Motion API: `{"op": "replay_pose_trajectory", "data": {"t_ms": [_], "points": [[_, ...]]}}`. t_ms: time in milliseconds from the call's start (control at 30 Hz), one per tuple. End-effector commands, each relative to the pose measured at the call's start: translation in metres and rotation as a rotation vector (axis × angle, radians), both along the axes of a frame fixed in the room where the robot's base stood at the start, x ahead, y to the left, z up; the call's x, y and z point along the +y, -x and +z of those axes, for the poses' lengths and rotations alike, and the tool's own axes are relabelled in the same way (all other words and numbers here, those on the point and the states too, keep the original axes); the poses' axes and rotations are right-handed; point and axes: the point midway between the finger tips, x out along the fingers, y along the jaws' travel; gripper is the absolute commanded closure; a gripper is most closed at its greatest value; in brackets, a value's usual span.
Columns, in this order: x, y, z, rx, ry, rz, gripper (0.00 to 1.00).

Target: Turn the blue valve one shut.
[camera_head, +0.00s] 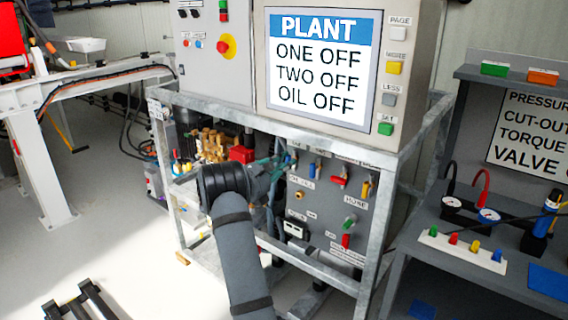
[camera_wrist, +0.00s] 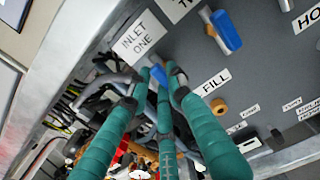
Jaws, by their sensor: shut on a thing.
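The blue valve handle (camera_wrist: 159,74) beside the INLET ONE label (camera_wrist: 138,37) shows in the wrist view, partly hidden by my fingers. My gripper (camera_wrist: 162,76) is shut on it, with teal fingers on both sides of the handle. In the head view my gripper (camera_head: 280,164) reaches the upper left of the grey valve panel (camera_head: 318,215). My arm and fingers hide most of the handle there. I cannot tell the handle's exact angle. The plant screen (camera_head: 322,66) reads ONE OFF, TWO OFF, OIL OFF.
A second blue handle (camera_wrist: 228,32) stands to the right of the held one, clear of my fingers. An orange-brown FILL knob (camera_wrist: 219,106) sits below it. Red (camera_head: 339,182) and yellow (camera_head: 367,188) handles are further right. The metal frame (camera_head: 372,232) borders the panel.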

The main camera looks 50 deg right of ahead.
Motion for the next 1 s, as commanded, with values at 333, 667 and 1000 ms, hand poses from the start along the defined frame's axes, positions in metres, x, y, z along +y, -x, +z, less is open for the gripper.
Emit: {"op": "replay_pose_trajectory", "data": {"t_ms": [333, 667, 1000], "points": [[0.0001, 0.0, -0.0001, 0.0, 0.0, 0.0, 1.0], [0.0003, 0.0002, -0.0029, -0.056, 0.001, 0.0, 1.0], [0.0003, 0.0019, -0.0066, -0.302, 0.002, 0.0, 1.0]]}}
